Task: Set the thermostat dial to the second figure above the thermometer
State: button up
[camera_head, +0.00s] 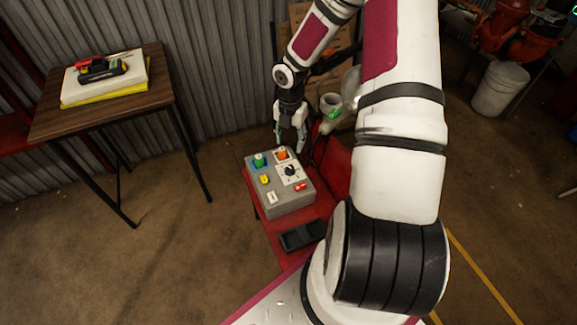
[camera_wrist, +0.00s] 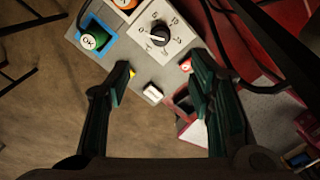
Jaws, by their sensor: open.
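A grey control box (camera_head: 288,202) stands on a red surface below my gripper in the head view. Its black dial (camera_head: 290,170) sits on a white plate with figures around it; in the wrist view the dial (camera_wrist: 160,32) is near the top middle. No thermometer can be made out. My gripper (camera_head: 291,146) is above the far side of the box. In the wrist view my gripper (camera_wrist: 162,70) is open, its fingers apart, with nothing between them gripped. The dial lies beyond the fingertips, untouched.
The box also carries a green button (camera_wrist: 93,39) on blue, an orange one (camera_head: 282,154), a yellow part (camera_head: 265,180), a white switch (camera_wrist: 152,94) and a red switch (camera_head: 301,187). A black tray (camera_head: 302,236) lies in front. A wooden table (camera_head: 70,115) stands left.

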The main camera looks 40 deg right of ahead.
aim_at(290, 167)
notch_tip(290, 167, down, 13)
jog(key=b, duration=0.3)
jog(key=shift+f+b, duration=0.1)
jog(key=shift+b, duration=0.2)
grip_shut()
